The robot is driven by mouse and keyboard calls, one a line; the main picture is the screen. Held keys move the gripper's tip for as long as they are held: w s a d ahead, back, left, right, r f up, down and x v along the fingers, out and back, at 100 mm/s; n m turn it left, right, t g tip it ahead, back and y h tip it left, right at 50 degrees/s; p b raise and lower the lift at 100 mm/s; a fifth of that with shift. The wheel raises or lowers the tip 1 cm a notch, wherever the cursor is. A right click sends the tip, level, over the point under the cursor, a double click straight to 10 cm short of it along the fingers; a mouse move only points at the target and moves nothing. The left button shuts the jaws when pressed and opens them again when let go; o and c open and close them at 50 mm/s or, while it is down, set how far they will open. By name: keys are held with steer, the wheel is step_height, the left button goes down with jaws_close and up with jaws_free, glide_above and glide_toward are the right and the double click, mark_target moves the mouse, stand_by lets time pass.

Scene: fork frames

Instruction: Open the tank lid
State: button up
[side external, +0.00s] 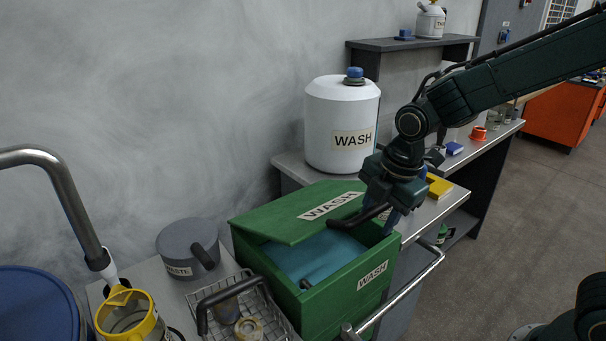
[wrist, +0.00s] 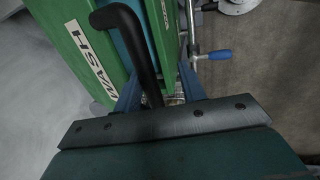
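The green tank (side external: 340,300), labelled WASH, stands on the counter in the side view. Its green lid (side external: 290,213) is partly raised and tilted, and the blue-teal inside (side external: 312,256) shows below its edge. A black bent handle (side external: 345,220) sticks out from the lid toward my gripper (side external: 388,210). In the wrist view, the handle (wrist: 128,35) passes between the two blue fingers of my gripper (wrist: 158,90). The fingers stand apart, with a gap on the right side of the handle. The handle's end is hidden near the gripper's palm.
A white WASH jug (side external: 340,115) stands behind the tank. A wire basket (side external: 245,300) with jars and a grey WASTE pot (side external: 188,248) are to its left. A metal rail (side external: 405,295) runs along the counter front.

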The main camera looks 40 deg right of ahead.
steer(key=shift+r, duration=0.1)
stand_by(0.3)
steer(key=v, duration=1.5)
steer(key=shift+w+r, duration=0.3)
steer(key=shift+r, duration=0.05)
stand_by(1.5)
stand_by(0.4)
steer(key=shift+w+f+g, duration=0.15)
steer(key=shift+w+g, duration=0.15)
steer(key=shift+w, duration=0.3)
steer(key=shift+f, duration=0.1)
steer(key=f, duration=0.4)
steer(key=w+f, duration=0.1)
steer(key=f, duration=0.4)
steer(key=w+f, duration=0.1)
steer(key=f, duration=0.3)
steer(key=shift+w+f, duration=0.1)
steer(key=shift+f, duration=0.1)
